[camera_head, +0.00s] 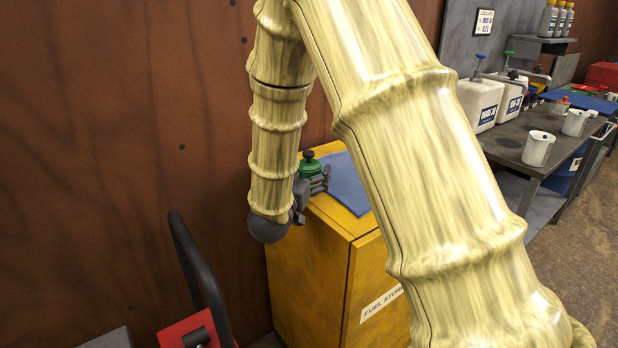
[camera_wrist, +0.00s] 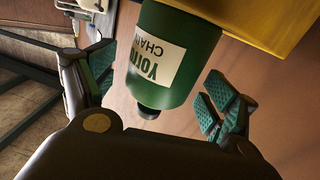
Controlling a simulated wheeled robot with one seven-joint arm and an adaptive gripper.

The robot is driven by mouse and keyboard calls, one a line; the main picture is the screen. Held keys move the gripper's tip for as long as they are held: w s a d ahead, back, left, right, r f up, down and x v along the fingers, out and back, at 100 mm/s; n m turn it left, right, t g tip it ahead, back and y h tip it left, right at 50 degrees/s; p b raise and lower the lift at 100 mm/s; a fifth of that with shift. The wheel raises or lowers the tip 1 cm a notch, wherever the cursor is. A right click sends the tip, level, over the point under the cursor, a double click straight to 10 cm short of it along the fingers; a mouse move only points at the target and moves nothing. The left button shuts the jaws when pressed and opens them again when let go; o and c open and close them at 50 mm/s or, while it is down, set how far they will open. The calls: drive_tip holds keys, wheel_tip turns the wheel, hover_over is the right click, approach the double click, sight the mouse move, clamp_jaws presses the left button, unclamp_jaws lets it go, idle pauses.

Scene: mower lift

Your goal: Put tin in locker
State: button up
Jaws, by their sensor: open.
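The tin (camera_head: 309,168) is green with a dark cap and stands on top of the yellow locker (camera_head: 310,275), near its left back edge. The locker carries a label reading "FUEL STO…", partly hidden by my arm. In the wrist view the tin (camera_wrist: 172,55) appears upside down, with a pale label and its dark cap lowest in the picture. My gripper (camera_wrist: 163,85) is open, with one finger on each side of the tin and visible gaps between. In the head view my gripper (camera_head: 316,184) is beside the tin, partly hidden.
A blue cloth (camera_head: 347,183) lies on the locker top beside the tin. A workbench (camera_head: 510,142) at right holds white jugs (camera_head: 480,103), cups (camera_head: 538,148) and tools. A red machine with a black handle (camera_head: 195,265) is at lower left. A brown wall stands behind.

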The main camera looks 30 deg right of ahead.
sight(308, 159)
drive_tip(key=shift+x, duration=0.8)
drive_tip(key=shift+a, duration=0.1)
drive_tip(key=c, duration=1.5)
drive_tip(key=shift+c, duration=0.2)
drive_tip(key=shift+r, duration=0.15)
drive_tip(key=shift+r, duration=0.5)
drive_tip(key=shift+s+a+r, duration=0.1)
drive_tip(key=shift+s+r, duration=0.05)
drive_tip(key=shift+r, duration=0.45)
drive_tip(key=shift+s+a+r, duration=0.1)
drive_tip(key=shift+s+r, duration=0.05)
drive_tip(key=shift+r, duration=0.45)
drive_tip(key=s+a+r+b, duration=0.1)
drive_tip(key=s+a, duration=0.3)
drive_tip(key=s, duration=0.3)
drive_tip(key=s+a+b, duration=0.1)
drive_tip(key=s+a, duration=0.2)
drive_tip(key=s, duration=0.3)
drive_tip(key=w+a+f+n+t+y+p, duration=0.5)
drive_tip(key=w+a+f, duration=0.3)
drive_tip(key=f, duration=0.3)
drive_tip(key=s+a+f+n+t+y, duration=0.1)
drive_tip(key=a+f+n+y, duration=0.1)
drive_tip(key=a+f+y, duration=0.2)
drive_tip(key=a+f+n+t+y+p, duration=0.1)
drive_tip(key=a+f+n+y, duration=0.2)
drive_tip(key=f, duration=0.7)
drive_tip(key=shift+s+a+y, duration=0.4)
drive_tip(key=shift+a+y, duration=0.45)
drive_tip(key=shift+y, duration=0.25)
